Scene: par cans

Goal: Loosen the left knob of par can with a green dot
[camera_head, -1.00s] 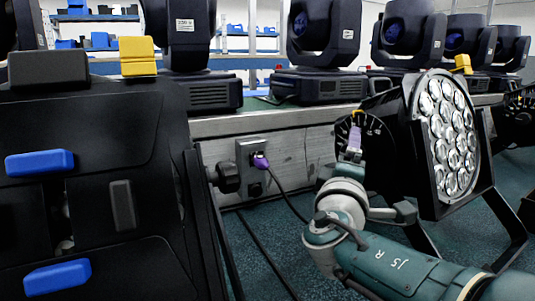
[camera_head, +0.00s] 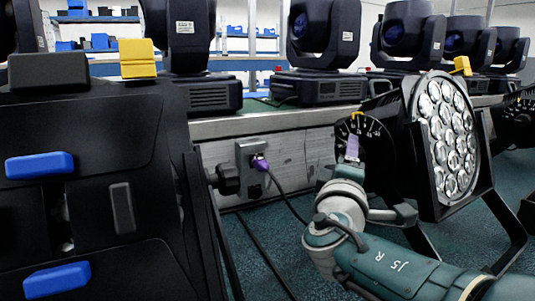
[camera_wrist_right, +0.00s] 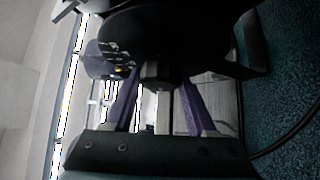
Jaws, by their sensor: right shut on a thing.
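A par can (camera_head: 410,150) with a round face of several lenses stands at the right of the head view, tilted on its bracket. Its side carries a black disc with a white scale (camera_head: 374,127). I cannot make out a green dot. My right gripper (camera_head: 352,148) is at that side; one purple finger shows against the disc. In the right wrist view its two purple fingers (camera_wrist_right: 158,82) stand either side of a dark knob (camera_wrist_right: 158,72), shut on it. The knob is hidden in the head view. My left gripper is not in view.
A large black fixture with blue tabs (camera_head: 40,165) fills the near left; a dark knob (camera_head: 228,180) sticks out beside it. A metal-edged bench (camera_head: 285,121) behind carries several moving-head lights (camera_head: 318,80). Cables (camera_head: 262,240) hang to the green floor.

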